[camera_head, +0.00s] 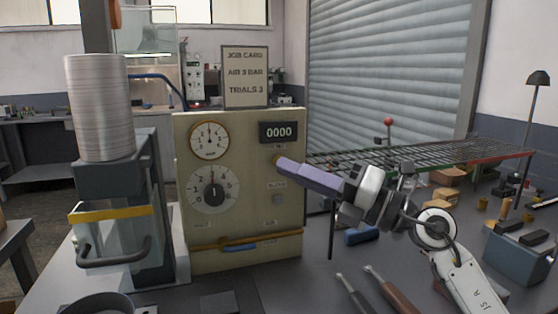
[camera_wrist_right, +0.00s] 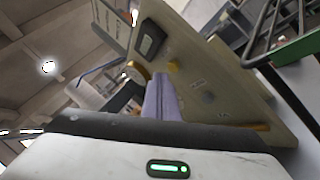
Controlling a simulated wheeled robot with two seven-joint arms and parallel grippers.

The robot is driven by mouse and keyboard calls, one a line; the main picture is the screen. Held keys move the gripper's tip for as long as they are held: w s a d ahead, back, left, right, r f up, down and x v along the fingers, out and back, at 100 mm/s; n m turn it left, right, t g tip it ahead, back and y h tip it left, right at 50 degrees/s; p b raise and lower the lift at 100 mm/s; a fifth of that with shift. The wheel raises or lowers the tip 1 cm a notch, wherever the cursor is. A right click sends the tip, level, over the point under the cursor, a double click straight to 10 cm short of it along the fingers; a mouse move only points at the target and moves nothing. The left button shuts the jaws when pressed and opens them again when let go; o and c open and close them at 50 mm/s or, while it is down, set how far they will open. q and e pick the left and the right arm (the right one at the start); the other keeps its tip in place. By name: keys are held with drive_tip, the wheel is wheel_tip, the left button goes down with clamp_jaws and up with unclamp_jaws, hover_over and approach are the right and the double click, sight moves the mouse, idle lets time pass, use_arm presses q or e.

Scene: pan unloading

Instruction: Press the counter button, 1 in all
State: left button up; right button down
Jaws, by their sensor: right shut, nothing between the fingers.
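A cream panel box (camera_head: 240,225) stands on the bench. Its counter display (camera_head: 279,132) at the upper right reads 0000; the dark display housing also shows in the right wrist view (camera_wrist_right: 150,42). Below the display, a small orange piece (camera_head: 276,159) shows at the tip of my right gripper (camera_head: 284,164) and is partly hidden by it. My right gripper's lilac fingers are shut and empty, pointing at the panel, also in the right wrist view (camera_wrist_right: 160,97). I cannot tell whether they touch it. My left gripper is not in view.
The panel carries a round gauge (camera_head: 208,140), a dial (camera_head: 213,191) and a blue handle (camera_head: 240,247). A job card (camera_head: 246,76) stands above. A column of discs (camera_head: 99,106) rises at left. A wire rack (camera_head: 430,153) and tools lie at right.

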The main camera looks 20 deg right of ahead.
drive_tip(key=shift+s+d+p, duration=0.1)
drive_tip(key=shift+s+p, duration=0.85)
drive_tip(key=shift+s, duration=1.6)
drive_tip(key=shift+r, duration=0.1)
